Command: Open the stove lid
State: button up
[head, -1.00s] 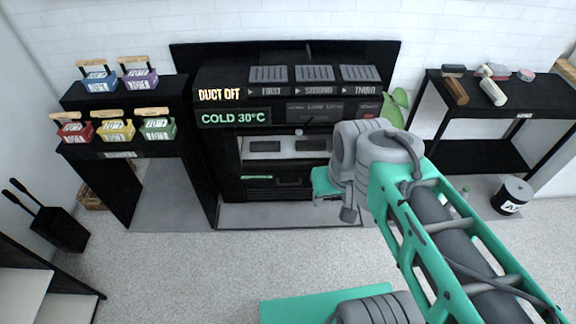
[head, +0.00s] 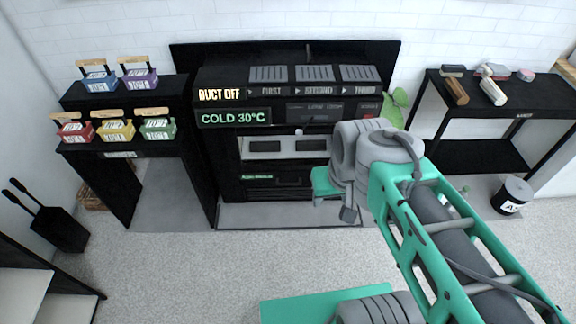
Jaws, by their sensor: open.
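The black stove (head: 230,165) stands against the back wall. Its displays read "DUCT OFF" and "COLD 30°C". I cannot tell for sure which part is the lid. A dark drawer-like front with a handle (head: 288,181) is lower down. My gripper (head: 335,190) is in front of the stove's lower right side, apart from the panel as far as I can see. It is open and empty; my wrist partly hides it and the stove's right side.
A black shelf with colored boxes (head: 115,130) stands left of the stove. A black rack (head: 470,115) with brushes stands right. A dark can (head: 511,195) is on the floor at right, a black bin (head: 60,228) at left. The floor before the stove is clear.

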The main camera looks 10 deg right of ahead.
aim_at(279, 56)
jog(key=u, duration=0.25)
jog(key=i, duration=1.95)
jog(key=u, duration=0.05)
